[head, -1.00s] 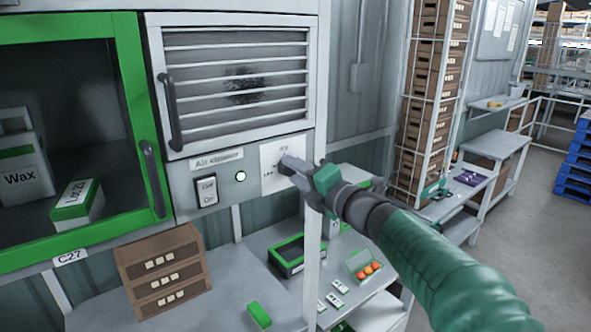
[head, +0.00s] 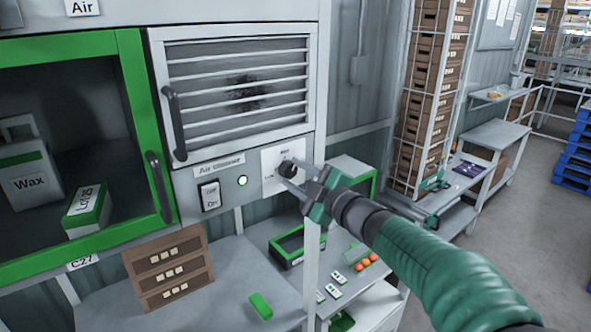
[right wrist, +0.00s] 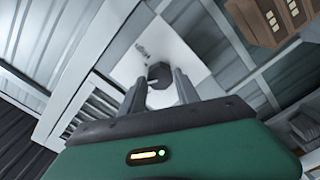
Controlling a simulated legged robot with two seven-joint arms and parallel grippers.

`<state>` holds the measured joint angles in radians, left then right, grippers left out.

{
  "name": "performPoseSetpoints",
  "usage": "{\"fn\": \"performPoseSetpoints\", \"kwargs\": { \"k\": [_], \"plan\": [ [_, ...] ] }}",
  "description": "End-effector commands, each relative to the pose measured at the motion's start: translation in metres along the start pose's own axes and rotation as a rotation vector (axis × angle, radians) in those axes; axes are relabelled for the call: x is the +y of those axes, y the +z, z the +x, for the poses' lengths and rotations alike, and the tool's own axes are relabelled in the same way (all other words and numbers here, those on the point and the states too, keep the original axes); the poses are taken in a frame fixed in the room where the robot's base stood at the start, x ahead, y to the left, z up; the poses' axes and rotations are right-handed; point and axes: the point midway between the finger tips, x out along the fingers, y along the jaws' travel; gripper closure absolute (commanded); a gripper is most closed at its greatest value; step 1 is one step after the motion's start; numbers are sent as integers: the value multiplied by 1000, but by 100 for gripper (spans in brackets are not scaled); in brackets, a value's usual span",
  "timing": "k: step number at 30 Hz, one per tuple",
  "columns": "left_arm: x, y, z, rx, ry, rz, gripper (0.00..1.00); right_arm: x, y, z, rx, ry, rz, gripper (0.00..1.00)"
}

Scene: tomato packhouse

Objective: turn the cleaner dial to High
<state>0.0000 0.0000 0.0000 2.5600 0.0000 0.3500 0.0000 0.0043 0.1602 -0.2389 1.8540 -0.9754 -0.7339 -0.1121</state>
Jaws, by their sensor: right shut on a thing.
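The cleaner dial (head: 288,168) is a dark round knob on a white label plate (head: 270,158) at the right of the air cleaner's panel. "Med" shows above the dial and "Low" at its left; its pointer is too small to read. My right gripper (head: 284,176) reaches in from the right and is shut on the dial. In the right wrist view the dial (right wrist: 160,73) sits between the two fingertips (right wrist: 161,84) of that gripper. My left gripper is not in view.
Left of the dial are a lit green lamp (head: 242,181) and a rocker switch (head: 209,195). A louvred grille (head: 236,88) is above, and a green-framed cabinet (head: 134,110) stands left. Below is a bench with brown drawers (head: 168,268) and a green box (head: 261,306).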

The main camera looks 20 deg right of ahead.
Motion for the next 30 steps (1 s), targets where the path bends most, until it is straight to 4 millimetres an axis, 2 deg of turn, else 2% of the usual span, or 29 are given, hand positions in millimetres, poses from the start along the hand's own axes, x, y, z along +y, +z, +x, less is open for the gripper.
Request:
{"fn": "performPoseSetpoints", "kwargs": {
  "k": [18, 30],
  "plan": [
    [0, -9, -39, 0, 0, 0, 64, -4, 3, 0, -13, -9, 574, 100],
    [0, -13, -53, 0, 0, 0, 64, -7, 4, 0, -15, -9, 820, 100]
  ]
}}
